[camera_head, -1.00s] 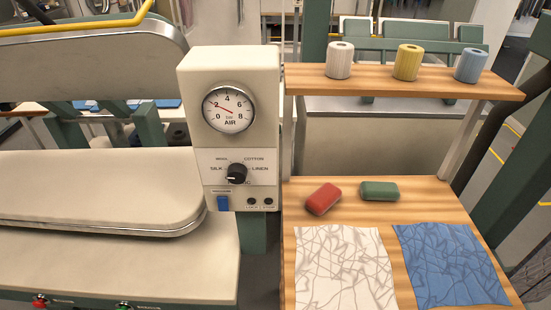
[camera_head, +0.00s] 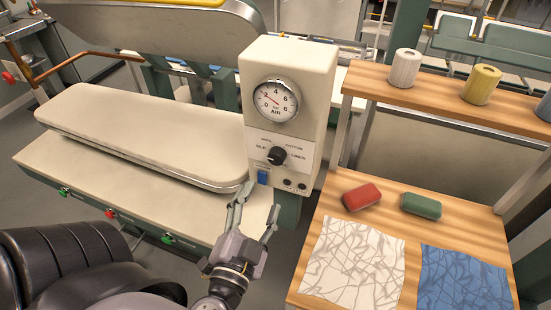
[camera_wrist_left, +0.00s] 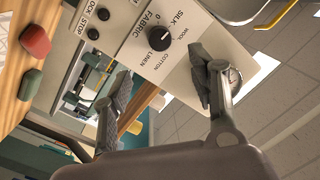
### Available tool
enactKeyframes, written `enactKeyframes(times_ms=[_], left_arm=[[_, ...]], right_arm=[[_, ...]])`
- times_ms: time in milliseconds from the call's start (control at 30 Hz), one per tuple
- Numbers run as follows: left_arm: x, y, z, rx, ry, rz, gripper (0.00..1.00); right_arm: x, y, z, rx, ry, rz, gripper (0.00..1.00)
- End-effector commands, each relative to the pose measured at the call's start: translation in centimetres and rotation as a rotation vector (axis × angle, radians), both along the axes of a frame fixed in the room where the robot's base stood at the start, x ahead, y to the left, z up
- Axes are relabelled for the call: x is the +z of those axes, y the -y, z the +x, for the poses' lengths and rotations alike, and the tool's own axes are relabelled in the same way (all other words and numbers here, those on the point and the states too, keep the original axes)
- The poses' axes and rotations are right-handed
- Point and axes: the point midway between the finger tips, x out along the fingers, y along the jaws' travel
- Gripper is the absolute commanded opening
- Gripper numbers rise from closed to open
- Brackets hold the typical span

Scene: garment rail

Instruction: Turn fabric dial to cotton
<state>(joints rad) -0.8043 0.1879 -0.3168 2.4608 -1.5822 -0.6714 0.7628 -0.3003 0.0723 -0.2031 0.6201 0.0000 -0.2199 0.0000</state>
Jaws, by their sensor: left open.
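The fabric dial (camera_head: 277,156) is a round black knob on the front of a cream control box (camera_head: 325,85). Words such as silk, linen and cotton are printed around it; its pointer is too small to read surely now. My left gripper (camera_head: 256,207) is open and empty, below the dial and in front of the box's lower edge. In the left wrist view the dial (camera_wrist_left: 159,39) shows turned, with the cotton label beside it, beyond the open fingers (camera_wrist_left: 157,90). The fingers are apart from the dial. My right gripper is not in view.
An air gauge (camera_head: 276,100) sits above the dial, a blue switch (camera_head: 263,177) below it. A padded press board (camera_head: 150,135) is at left. At right, a wooden table (camera_head: 450,205) holds red (camera_head: 361,197) and green (camera_head: 421,205) blocks and cloths; a shelf (camera_head: 450,110) carries spools.

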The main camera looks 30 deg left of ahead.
Motion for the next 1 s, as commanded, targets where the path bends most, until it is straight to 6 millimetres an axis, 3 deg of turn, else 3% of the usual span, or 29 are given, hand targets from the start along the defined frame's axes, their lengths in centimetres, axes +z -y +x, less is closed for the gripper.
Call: enactKeyframes(times_ms=[100,500,700,1000], left_arm=[[0.8,-0.7,2.2,0.0,0.003,0.004,0.54],[0.5,-3.1,9.1,0.001,0.0,0.002,0.54],[0.2,-3.7,10.9,0.001,-0.001,0.001,0.54],[0.0,-3.8,11.3,0.001,-0.002,-0.001,0.54]], right_arm=[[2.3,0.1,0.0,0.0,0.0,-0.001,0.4],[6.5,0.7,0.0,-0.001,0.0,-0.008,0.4],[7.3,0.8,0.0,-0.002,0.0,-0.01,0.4],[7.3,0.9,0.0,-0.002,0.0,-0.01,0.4]])
